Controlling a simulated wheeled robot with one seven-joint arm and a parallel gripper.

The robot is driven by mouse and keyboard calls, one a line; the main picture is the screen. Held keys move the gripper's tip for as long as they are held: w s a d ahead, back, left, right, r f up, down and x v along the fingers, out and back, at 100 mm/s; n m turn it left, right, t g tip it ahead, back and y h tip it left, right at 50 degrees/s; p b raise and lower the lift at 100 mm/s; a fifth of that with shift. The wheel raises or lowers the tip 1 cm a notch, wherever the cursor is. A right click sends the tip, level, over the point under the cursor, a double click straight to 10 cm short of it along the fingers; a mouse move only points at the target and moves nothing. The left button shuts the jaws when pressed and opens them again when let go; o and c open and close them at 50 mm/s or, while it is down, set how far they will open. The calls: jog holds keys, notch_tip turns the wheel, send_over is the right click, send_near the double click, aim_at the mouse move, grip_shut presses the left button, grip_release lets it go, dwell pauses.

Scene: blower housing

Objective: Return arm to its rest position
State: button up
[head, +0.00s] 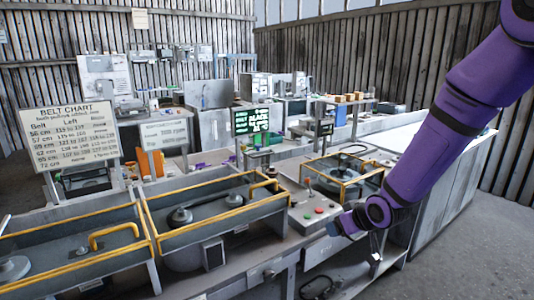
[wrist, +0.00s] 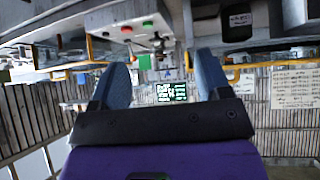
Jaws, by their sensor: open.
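My purple arm (head: 455,100) reaches down from the upper right in the head view. Its wrist end is low in front of the bench, close to the front edge below the button panel. My gripper (head: 333,229) is small there and its fingers are hard to make out. In the wrist view, which is upside down, my gripper (wrist: 163,70) shows two blue-grey fingers spread wide apart with nothing between them. The bench front and a lit green screen show beyond the gap.
A control panel (head: 313,211) with red and green buttons is close to my gripper. Yellow-railed housings (head: 215,203) line the bench at left, and another yellow-framed unit (head: 343,175) is behind the arm. A belt chart (head: 69,134) stands at left. Open floor (head: 470,250) lies at right.

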jog(key=s+d+r+m+g+h, duration=0.1)
jog(key=s+d+r+h, duration=0.1)
jog(key=s+d+r, duration=0.35)
jog(key=s+d+r+m+h, duration=0.2)
jog(key=s+r, duration=0.5)
jog(key=r, duration=0.4)
jog(key=s+d+r+m+g, duration=0.1)
jog(key=s+r, duration=0.3)
jog(key=s, duration=0.5)
jog(key=s+d+r+m, duration=0.1)
jog(key=s+r, duration=0.2)
jog(key=s, duration=0.6)
jog(key=shift+s+r+g, duration=0.3)
jog(key=shift+r+g, duration=0.05)
jog(key=shift+g, duration=0.05)
jog(key=shift+w, duration=0.1)
